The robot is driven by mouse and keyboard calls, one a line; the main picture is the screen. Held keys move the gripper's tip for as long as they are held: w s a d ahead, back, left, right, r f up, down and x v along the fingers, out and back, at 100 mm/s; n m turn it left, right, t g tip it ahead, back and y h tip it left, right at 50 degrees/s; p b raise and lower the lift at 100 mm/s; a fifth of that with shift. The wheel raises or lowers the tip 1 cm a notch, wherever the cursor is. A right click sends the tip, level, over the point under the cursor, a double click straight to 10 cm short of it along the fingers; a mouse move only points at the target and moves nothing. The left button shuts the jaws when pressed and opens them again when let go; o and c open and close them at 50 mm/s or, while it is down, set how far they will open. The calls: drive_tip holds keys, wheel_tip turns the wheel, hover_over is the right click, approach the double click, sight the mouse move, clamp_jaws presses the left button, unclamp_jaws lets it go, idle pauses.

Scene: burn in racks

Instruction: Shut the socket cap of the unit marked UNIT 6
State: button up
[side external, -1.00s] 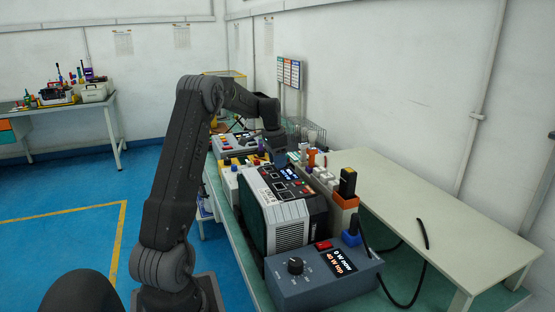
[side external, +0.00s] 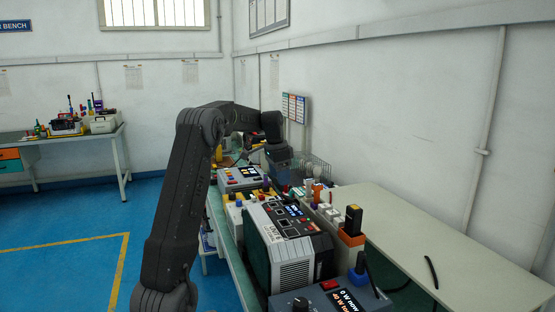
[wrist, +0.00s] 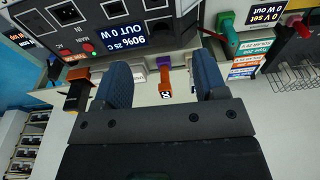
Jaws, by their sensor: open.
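The unit that appears to be marked UNIT 6 (side external: 281,240) is a grey box with a vented front and a lit display on top, in the middle of the bench in the side view. Its lettering is small and hard to read there. My gripper (side external: 281,172) is beyond this unit and above the bench. In the wrist view, my gripper (wrist: 163,82) has two blue fingers spread apart, with nothing clamped between them. A dark panel (wrist: 95,40) with sockets and a 90% display lies past the fingertips; I cannot tell which unit it belongs to. I cannot make out the socket cap.
An orange-and-purple handled part (wrist: 165,82) shows between the fingers, apart from them. An orange-and-black plug (wrist: 78,90) lies left. A grey box with a dial and display (side external: 330,300) stands at the front. A pale table (side external: 440,240) on the right is mostly clear.

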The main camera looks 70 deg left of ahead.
sight(287, 198)
wheel_tip(287, 198, up, 6)
drive_tip(key=shift+s+r, duration=0.25)
drive_tip(key=shift+s, duration=0.2)
drive_tip(key=shift+g, duration=0.7)
drive_tip(key=f, duration=0.4)
drive_tip(key=w+f, duration=0.1)
drive_tip(key=f, duration=0.8)
drive_tip(key=shift+w, duration=0.4)
